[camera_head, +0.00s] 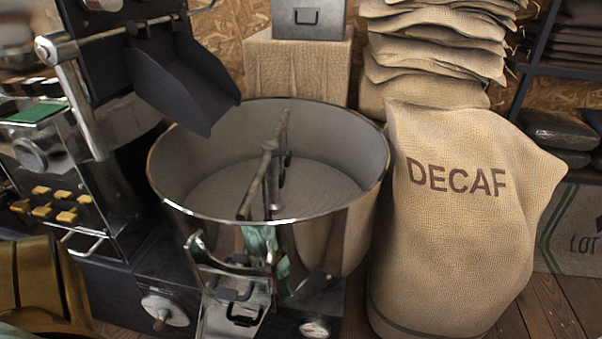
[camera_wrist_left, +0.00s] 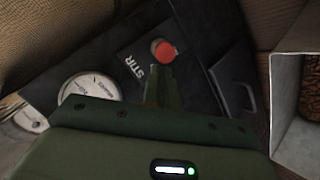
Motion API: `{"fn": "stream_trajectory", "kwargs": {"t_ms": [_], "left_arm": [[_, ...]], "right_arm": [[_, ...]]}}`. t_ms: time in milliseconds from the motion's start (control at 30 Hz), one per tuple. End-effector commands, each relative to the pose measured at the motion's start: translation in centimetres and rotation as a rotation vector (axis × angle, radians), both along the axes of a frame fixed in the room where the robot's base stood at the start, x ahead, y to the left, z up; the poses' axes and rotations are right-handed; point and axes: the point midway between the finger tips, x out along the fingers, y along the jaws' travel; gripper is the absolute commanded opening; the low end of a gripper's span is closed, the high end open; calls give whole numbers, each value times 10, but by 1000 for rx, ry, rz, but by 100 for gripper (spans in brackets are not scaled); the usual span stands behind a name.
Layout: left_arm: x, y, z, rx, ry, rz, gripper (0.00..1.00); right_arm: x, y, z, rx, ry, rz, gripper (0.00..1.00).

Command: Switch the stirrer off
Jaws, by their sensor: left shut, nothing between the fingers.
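In the left wrist view a red knob or button (camera_wrist_left: 164,51) sits on a dark panel with a plate (camera_wrist_left: 136,62) lettered STIR. My left gripper (camera_wrist_left: 160,73) is shut and empty. Its fingertips show just below the red knob in the picture; I cannot tell whether they touch it. In the head view the stirrer arm (camera_head: 268,163) spans the round metal tray (camera_head: 166,198), whose floor looks empty. I cannot make out the red knob or my left gripper in the head view. My right gripper is not in view.
A white dial (camera_wrist_left: 88,92) lies left of my fingers, with a black handle (camera_wrist_left: 247,97) and a metal chute (camera_wrist_left: 290,120) to the right. In the head view a DECAF sack (camera_head: 455,230) stands close beside the tray, and a dark scoop-like chute (camera_head: 180,85) hangs over its left side.

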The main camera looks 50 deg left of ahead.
Motion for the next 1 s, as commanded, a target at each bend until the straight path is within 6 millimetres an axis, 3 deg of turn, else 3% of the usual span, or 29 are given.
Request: {"fn": "stream_trajectory", "kwargs": {"t_ms": [667,1000], "left_arm": [[-6,-5,-8,-1,1,-2,0],[-13,-11,-26,-1,2,-2,0]], "right_arm": [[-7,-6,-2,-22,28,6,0],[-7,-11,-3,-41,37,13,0]]}}
